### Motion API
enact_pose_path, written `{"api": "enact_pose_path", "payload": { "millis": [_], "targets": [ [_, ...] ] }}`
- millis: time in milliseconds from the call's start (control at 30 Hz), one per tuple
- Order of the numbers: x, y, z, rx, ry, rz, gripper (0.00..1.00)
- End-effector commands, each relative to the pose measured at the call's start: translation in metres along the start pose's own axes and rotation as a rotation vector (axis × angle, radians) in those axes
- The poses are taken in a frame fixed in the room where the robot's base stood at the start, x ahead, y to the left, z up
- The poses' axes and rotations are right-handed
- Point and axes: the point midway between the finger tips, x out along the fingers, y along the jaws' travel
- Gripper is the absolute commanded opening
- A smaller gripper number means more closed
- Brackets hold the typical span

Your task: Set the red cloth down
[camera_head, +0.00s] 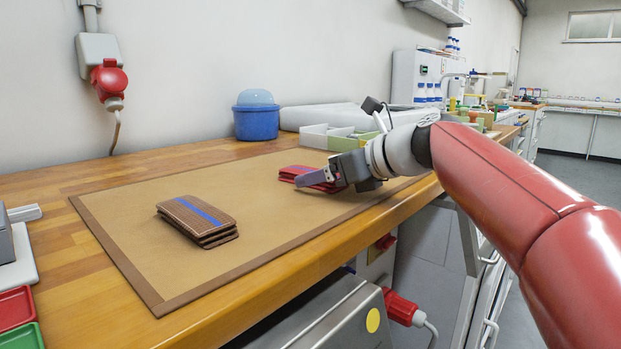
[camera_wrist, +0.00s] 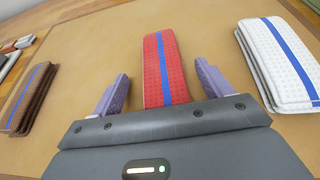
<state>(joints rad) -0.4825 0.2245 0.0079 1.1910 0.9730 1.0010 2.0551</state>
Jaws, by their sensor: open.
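The red cloth (camera_head: 296,172) is a folded, layered piece with a blue stripe, lying flat on the tan mat (camera_head: 120,213). In the wrist view the red cloth (camera_wrist: 154,52) runs between the two purple fingers of my gripper (camera_wrist: 161,72). The fingers are open, one on each side, with a narrow gap to the cloth's edges. In the head view my gripper (camera_head: 316,181) is low at the red cloth and hides its right part. Finger height against the cloth is hard to tell.
A brown folded stack with a blue stripe (camera_head: 198,220) lies left on the mat. A white striped stack (camera_wrist: 281,62) lies right of my gripper in the wrist view. A blue tub (camera_head: 256,121) and pale bins (camera_head: 322,136) stand behind. The mat between stacks is clear.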

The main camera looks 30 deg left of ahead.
Motion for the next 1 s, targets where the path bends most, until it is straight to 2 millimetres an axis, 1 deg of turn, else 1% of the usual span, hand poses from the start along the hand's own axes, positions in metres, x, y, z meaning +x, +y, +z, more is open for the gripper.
{"api": "enact_pose_path", "payload": {
  "millis": [33, 100, 267, 367, 600, 700, 867, 933, 1000],
  "targets": [
    [0.006, 0.001, 0.0, -0.001, 0.0, 0.001, 0.78],
    [0.009, 0.001, 0.0, -0.001, 0.0, 0.0, 0.78],
    [0.009, 0.0, 0.0, -0.001, 0.0, -0.001, 0.78],
    [0.009, 0.0, 0.0, -0.001, 0.0, -0.001, 0.68],
    [0.009, 0.0, 0.0, -0.001, 0.0, -0.001, 0.36],
    [0.009, 0.0, 0.0, -0.001, -0.001, -0.001, 0.27],
    [0.008, 0.0, 0.001, -0.001, -0.001, -0.001, 0.26],
    [0.006, 0.0, 0.006, -0.002, -0.002, -0.001, 0.26],
    [0.003, 0.0, 0.015, -0.001, -0.003, -0.001, 0.26]
  ]
}}
